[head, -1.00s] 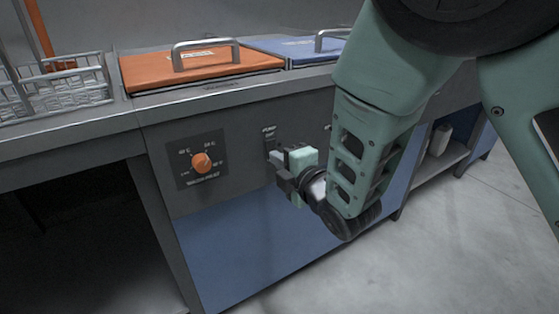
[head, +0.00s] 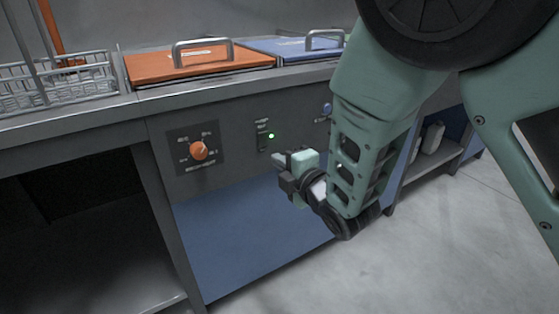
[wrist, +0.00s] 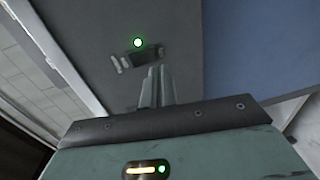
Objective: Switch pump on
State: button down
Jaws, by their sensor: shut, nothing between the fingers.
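The pump switch (head: 262,141) is a small dark rocker on the grey front panel, under a small label. A green light (head: 271,136) glows just to its right. In the wrist view the green light (wrist: 138,42) is lit beside the dark switch (wrist: 146,56), just beyond my fingertips. My gripper (head: 277,164) is shut and empty, below and to the right of the switch, apart from it in the head view. In the wrist view the two fingers (wrist: 157,72) are together. The rocker's exact tilt is too small to tell.
An orange temperature knob (head: 198,151) sits left of the switch. A blue knob (head: 327,108) is to the right, partly by my arm. Orange (head: 150,68) and blue (head: 262,46) handled lids and a wire basket (head: 60,88) are on top. Floor at right is clear.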

jog(key=s+d+f+p, duration=0.1)
jog(key=s+d, duration=0.3)
jog(key=s, duration=0.3)
jog(key=shift+s+d, duration=0.25)
jog(key=shift+s, duration=0.1)
jog(key=shift+f, duration=0.1)
jog(key=s+d+r+m+g+h, duration=0.2)
jog(key=s+d+m+g+h, duration=0.2)
jog(key=s+m+g, duration=0.55)
jog(key=s+d+r+m+g+h, duration=0.1)
jog(key=s+d+m+g+h, duration=0.35)
jog(key=s, duration=0.85)
notch_tip(320, 180, up, 32)
jog(key=m+p, duration=0.2)
jog(key=p, duration=2.9)
jog(key=shift+s+a+y, duration=0.25)
jog(key=shift+a+y, duration=0.05)
jog(key=shift+y, duration=0.15)
